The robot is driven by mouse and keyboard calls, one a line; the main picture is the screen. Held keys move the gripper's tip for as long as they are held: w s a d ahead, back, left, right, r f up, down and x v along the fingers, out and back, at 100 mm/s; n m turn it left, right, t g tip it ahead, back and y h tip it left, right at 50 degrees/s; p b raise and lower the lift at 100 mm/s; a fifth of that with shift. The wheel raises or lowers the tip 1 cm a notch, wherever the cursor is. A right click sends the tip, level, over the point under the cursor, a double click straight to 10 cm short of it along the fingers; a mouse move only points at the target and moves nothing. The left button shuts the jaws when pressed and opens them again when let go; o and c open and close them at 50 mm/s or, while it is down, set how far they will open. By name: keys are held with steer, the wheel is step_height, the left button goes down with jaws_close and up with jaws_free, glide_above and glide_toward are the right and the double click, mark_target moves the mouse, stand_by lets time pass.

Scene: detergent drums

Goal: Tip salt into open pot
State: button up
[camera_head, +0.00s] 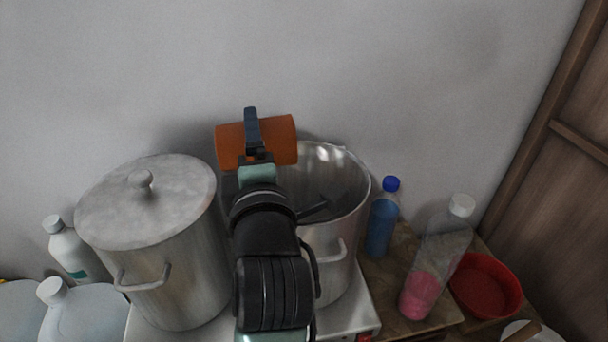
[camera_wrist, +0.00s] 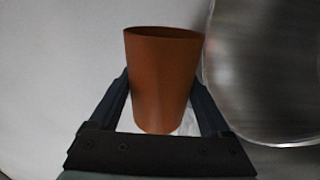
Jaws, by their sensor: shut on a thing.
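An orange-brown cup (camera_head: 227,146) is held on its side in my gripper (camera_head: 252,132), high at the left back rim of the open steel pot (camera_head: 338,280). In the wrist view the cup (camera_wrist: 165,75) sits between both fingers of my gripper (camera_wrist: 162,85), with its dark mouth edge at the top of the picture. The pot (camera_wrist: 262,65) shows there at the right, close beside the cup. My arm hides part of the pot in the head view. No salt is visible, and the cup's inside is mostly hidden.
A lidded steel pot (camera_head: 165,265) stands left of the open one. Right are a blue bottle (camera_head: 381,225), a clear bottle with pink contents (camera_head: 420,294) and a red bowl (camera_head: 487,287). White containers (camera_head: 75,250) stand far left. A grey wall (camera_head: 300,60) rises behind.

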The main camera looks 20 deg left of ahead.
steer(key=shift+w+d+f+m, duration=0.2)
steer(key=shift+d+f+m, duration=0.05)
steer(key=shift+m, duration=0.45)
steer(key=shift+f+b, duration=0.1)
steer(key=shift+b, duration=0.2)
steer(key=shift+w+d+m, duration=0.1)
steer(key=shift+d+m, duration=0.05)
steer(key=shift+m, duration=0.25)
steer(key=shift+r, duration=0.2)
steer(key=shift+w+d+r+m+p, duration=0.1)
steer(key=shift+d+m+p, duration=0.05)
steer(key=shift+m+p, duration=0.2)
steer(key=shift+r+m, duration=0.1)
steer(key=shift+m, duration=0.15)
